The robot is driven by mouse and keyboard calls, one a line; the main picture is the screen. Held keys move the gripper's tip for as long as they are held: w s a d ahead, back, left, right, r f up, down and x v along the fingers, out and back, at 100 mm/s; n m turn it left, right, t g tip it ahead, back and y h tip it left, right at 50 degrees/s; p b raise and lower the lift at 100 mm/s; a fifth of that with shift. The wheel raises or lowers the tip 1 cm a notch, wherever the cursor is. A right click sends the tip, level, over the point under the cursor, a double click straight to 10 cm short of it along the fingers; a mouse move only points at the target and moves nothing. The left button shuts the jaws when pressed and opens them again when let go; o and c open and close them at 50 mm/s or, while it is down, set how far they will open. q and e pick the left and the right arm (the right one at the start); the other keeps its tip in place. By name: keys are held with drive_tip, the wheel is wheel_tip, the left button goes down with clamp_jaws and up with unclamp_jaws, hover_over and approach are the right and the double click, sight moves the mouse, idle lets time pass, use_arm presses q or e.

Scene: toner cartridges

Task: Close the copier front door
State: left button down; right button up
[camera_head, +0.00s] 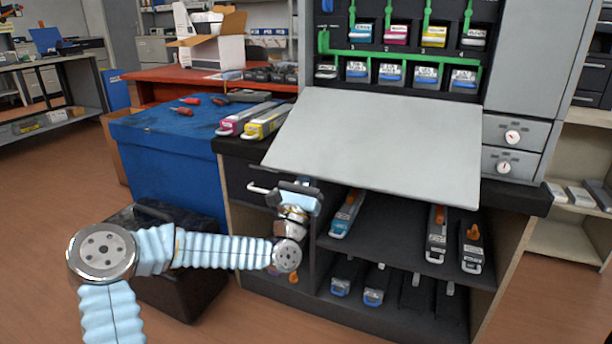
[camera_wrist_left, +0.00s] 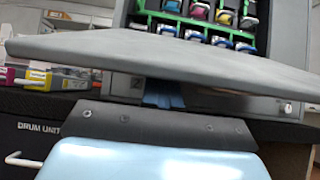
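The copier front door (camera_head: 375,145) is a flat grey panel. It hangs open, lowered outward from the copier (camera_head: 535,70) and sloping toward me. In the left wrist view the door (camera_wrist_left: 160,50) crosses the picture as a slab seen close and nearly edge-on. My left gripper (camera_head: 303,187) is just below the door's near edge, left of its middle. It also shows in the left wrist view (camera_wrist_left: 163,97), right under the door; I cannot tell whether it touches. Its fingers are mostly hidden, so their opening is unclear. My right gripper is not in view.
The open copier bay holds several coloured cartridges (camera_head: 396,35) in green-edged slots. Magenta (camera_head: 243,119) and yellow (camera_head: 266,122) cartridges lie left of the door. Shelves (camera_head: 385,255) below hold more cartridges. A blue cabinet (camera_head: 165,150) and dark case (camera_head: 185,275) stand left.

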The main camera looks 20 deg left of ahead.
sight(310, 153)
use_arm(q)
drive_tip(key=r+p, duration=0.1)
drive_tip(key=r, duration=0.2)
drive_tip(key=r+p, duration=0.2)
drive_tip(key=r, duration=0.1)
drive_tip(key=shift+s+d+r, duration=0.1)
drive_tip(key=shift+s+r, duration=0.1)
drive_tip(key=shift+r, duration=0.1)
drive_tip(key=shift+f, duration=0.15)
drive_tip(key=r+p, duration=0.1)
drive_tip(key=r, duration=0.1)
drive_tip(key=s+r+p, duration=0.1)
drive_tip(key=r, duration=0.1)
drive_tip(key=r+p, duration=0.1)
drive_tip(key=r, duration=0.1)
drive_tip(key=shift+s+p, duration=0.25)
drive_tip(key=shift+p, duration=0.1)
drive_tip(key=shift+f, duration=0.1)
